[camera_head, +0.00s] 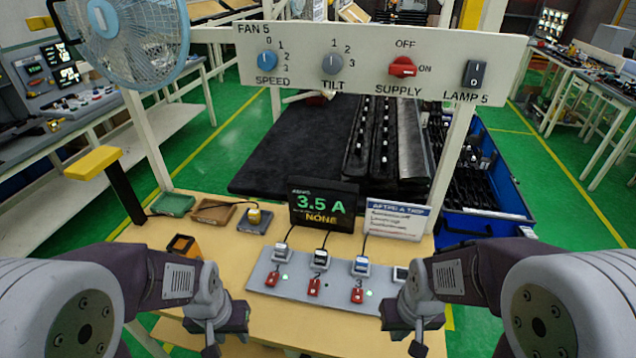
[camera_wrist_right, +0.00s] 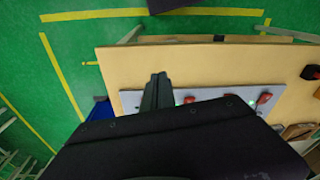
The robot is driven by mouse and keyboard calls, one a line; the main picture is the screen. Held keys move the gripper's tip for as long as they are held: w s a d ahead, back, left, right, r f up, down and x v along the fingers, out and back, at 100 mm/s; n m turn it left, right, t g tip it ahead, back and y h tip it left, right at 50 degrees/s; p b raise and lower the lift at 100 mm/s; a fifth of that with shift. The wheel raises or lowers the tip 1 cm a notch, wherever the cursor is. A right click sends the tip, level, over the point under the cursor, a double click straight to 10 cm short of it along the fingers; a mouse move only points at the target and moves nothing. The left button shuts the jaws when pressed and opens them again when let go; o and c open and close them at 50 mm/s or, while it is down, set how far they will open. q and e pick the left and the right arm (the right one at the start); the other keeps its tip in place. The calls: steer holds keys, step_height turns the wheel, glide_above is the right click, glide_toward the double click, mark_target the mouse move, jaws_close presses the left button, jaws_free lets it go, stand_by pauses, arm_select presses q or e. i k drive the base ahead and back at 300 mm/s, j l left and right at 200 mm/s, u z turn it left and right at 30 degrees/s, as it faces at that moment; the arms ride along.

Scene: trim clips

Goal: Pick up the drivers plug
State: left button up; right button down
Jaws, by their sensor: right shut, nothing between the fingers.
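A grey power strip (camera_head: 330,283) lies on the wooden table with several corded plugs in a row: a first plug (camera_head: 282,250), a second plug (camera_head: 320,257), a blue-marked third plug (camera_head: 361,265) and one partly hidden (camera_head: 400,273) by my right arm. A yellow-topped plug (camera_head: 254,215) sits in a dark grey tray. I cannot read which plug is the drivers one. My right gripper (camera_head: 418,345) is shut and empty at the strip's right front; its fingers also show in the right wrist view (camera_wrist_right: 157,92). My left gripper (camera_head: 211,345) hangs low, left of the strip, its jaw opening unclear.
Red switches (camera_head: 313,287) line the strip's front. Behind stand a display (camera_head: 322,206) reading 3.5 A and NONE, and a white sign (camera_head: 397,218). Green (camera_head: 173,204) and brown (camera_head: 214,213) trays lie at the back left. A control panel (camera_head: 375,65) spans above, beside a fan (camera_head: 130,40).

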mark_target(321, 254)
steer(key=j+z, duration=0.3)
steer(key=j, duration=1.05)
steer(key=j+z, duration=0.3)
steer(key=j, duration=1.05)
